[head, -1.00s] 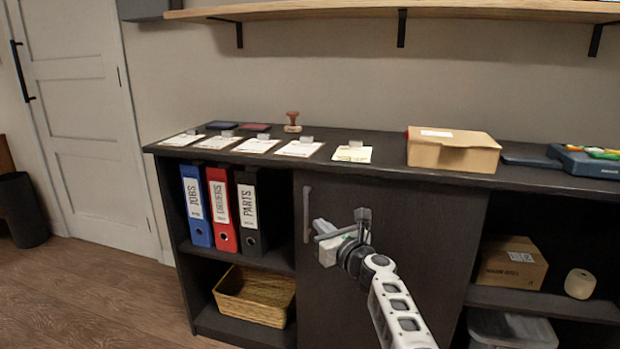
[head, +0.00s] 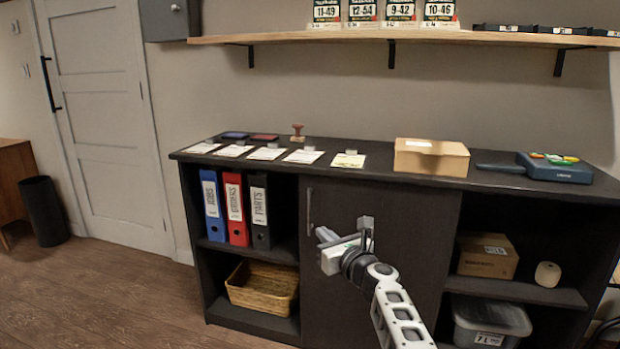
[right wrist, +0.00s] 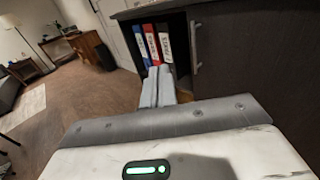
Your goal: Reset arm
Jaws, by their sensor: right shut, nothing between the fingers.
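My right gripper (head: 345,236) is in front of the dark sliding door of the black cabinet (head: 380,215), to the right of and below its vertical handle (head: 309,206). It appears apart from the handle. In the right wrist view its two grey fingers (right wrist: 158,86) lie together with nothing between them. They point toward the open shelf with the binders. My left gripper is not in view.
Blue, red and black binders (head: 237,210) stand above a wicker basket (head: 262,287). Cards, a stamp (head: 297,132), a cardboard box (head: 431,157) and a blue device (head: 553,168) are on the cabinet top. Open floor (head: 130,300) lies left.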

